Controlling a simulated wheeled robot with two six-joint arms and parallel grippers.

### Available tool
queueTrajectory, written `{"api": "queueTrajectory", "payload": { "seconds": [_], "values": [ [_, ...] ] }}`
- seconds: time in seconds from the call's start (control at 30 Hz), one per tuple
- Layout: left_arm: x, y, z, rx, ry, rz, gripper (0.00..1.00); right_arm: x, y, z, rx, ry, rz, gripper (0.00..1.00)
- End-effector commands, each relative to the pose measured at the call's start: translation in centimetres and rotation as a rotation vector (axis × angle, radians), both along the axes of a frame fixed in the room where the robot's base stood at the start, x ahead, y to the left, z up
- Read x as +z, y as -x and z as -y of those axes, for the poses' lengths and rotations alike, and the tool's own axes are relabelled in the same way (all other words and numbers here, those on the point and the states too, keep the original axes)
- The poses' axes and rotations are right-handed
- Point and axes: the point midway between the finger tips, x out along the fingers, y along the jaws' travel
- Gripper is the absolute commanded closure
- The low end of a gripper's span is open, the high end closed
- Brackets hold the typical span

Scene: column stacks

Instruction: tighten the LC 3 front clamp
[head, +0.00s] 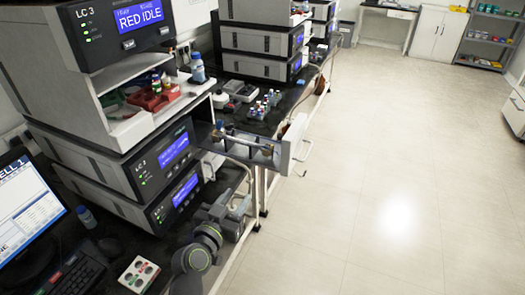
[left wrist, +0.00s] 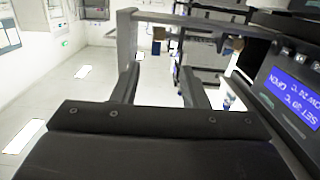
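In the head view an open drawer (head: 240,153) sticks out of the LC 3 stack, with a pale column (head: 242,141) lying along it. A small brownish clamp (head: 267,151) is at the drawer's front end, by the white front panel (head: 288,147). Another fitting (head: 218,131) is at the rear end. How tight the front clamp is cannot be seen. My left gripper (head: 238,204) is below the drawer, apart from it. In the left wrist view its two fingers (left wrist: 158,88) are spread with nothing between them; the drawer (left wrist: 190,22) is beyond. My right gripper is not in view.
The LC 3 stack's display (head: 138,14) reads "RED IDLE". A red tray (head: 150,97) and a blue-capped bottle (head: 197,68) stand on its shelf. A keyboard (head: 85,275) and a button box (head: 139,274) are on the bench. The floor at right is clear.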

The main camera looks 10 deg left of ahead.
Motion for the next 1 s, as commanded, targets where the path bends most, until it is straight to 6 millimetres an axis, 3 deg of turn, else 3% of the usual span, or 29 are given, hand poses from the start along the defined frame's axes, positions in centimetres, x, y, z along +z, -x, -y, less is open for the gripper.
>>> {"api": "queueTrajectory", "payload": {
  "seconds": [0.1, 0.2, 1.0],
  "values": [
    [2.6, 0.0, 0.2, -0.008, 0.002, 0.056, 0.60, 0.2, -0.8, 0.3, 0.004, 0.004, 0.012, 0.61],
    [3.3, -0.4, 0.4, -0.011, 0.002, 0.069, 0.60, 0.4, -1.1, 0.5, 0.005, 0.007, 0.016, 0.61],
    [3.2, -11.1, 3.9, -0.010, 0.001, 0.065, 0.60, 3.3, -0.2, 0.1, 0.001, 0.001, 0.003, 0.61]
  ]
}}
